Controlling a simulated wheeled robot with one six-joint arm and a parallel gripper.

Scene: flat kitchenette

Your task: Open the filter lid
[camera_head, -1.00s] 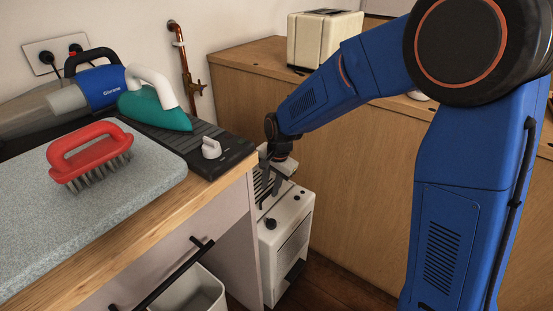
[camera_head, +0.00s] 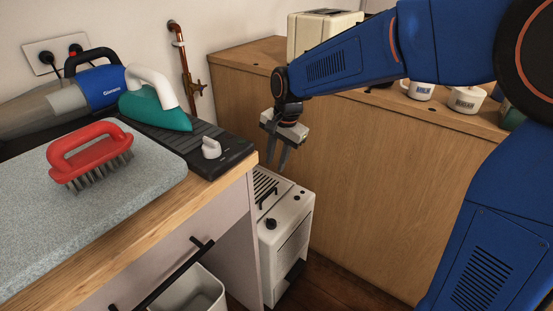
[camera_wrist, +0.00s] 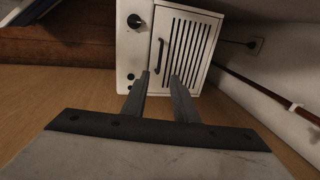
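The white boxy unit (camera_head: 290,235) stands on the floor beside the counter. Its top has a slatted filter lid (camera_head: 264,184) with a small black bar handle (camera_head: 268,198). The lid looks flat and shut. In the wrist view the lid (camera_wrist: 193,47) shows dark slots, with the handle (camera_wrist: 160,57) near its left edge. My gripper (camera_head: 276,167) points down above the unit, clear of lid and handle. In the wrist view its two fingers (camera_wrist: 160,76) are apart with nothing between them.
The counter (camera_head: 140,238) at left holds a red brush (camera_head: 90,155) and a blue handheld vacuum (camera_head: 98,87). A wooden cabinet (camera_head: 370,190) stands behind the unit, with a toaster (camera_head: 310,38) and mugs (camera_head: 466,99) on top. A bin (camera_head: 190,291) sits below the counter.

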